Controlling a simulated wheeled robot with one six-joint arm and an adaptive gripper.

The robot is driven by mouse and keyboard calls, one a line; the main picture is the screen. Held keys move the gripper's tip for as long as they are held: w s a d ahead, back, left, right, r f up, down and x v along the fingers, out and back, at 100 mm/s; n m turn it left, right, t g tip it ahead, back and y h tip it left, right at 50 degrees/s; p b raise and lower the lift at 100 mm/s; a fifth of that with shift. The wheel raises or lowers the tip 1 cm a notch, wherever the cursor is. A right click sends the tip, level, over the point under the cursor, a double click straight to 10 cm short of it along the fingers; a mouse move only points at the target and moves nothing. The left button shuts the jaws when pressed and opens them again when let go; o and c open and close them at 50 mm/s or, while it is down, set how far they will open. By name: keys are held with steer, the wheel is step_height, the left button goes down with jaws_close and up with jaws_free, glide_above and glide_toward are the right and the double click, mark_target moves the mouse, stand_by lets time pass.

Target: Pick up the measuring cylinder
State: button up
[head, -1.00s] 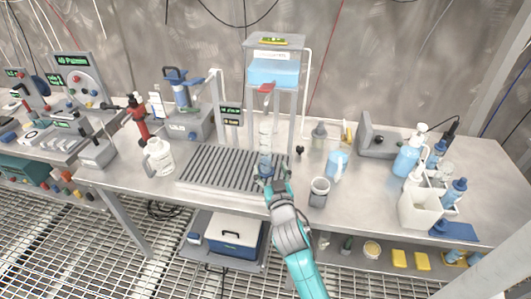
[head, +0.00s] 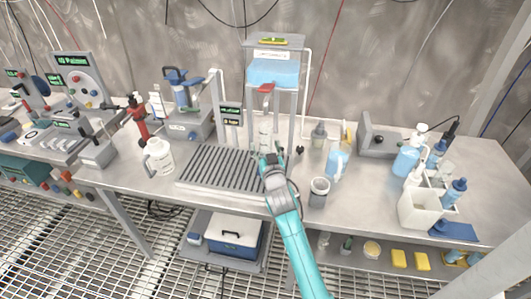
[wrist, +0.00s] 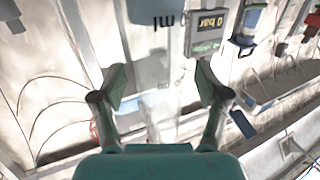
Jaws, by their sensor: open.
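The measuring cylinder (head: 265,134) is a clear, upright tube below the red tap of the stand at the back of the bench. My gripper (head: 270,162) is in front of its lower part and hides that part in the head view. In the wrist view my gripper (wrist: 163,88) is open, with its two fingers spread apart. A pale, see-through shape that looks like the cylinder (wrist: 152,72) shows between and beyond the fingers. I cannot tell whether either finger touches it.
The stand holds a blue-filled tank (head: 274,72) above the cylinder. A slatted grey rack (head: 215,170) lies to the left. A grey cup (head: 319,192) and a blue-filled jug (head: 337,163) stand to the right. A small display (head: 230,115) is left of the cylinder.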

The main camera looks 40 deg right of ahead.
steer(key=shift+w, duration=0.1)
steer(key=shift+c, duration=0.2)
steer(key=c, duration=1.2)
steer(key=shift+c, duration=0.4)
steer(key=shift+r, duration=0.15)
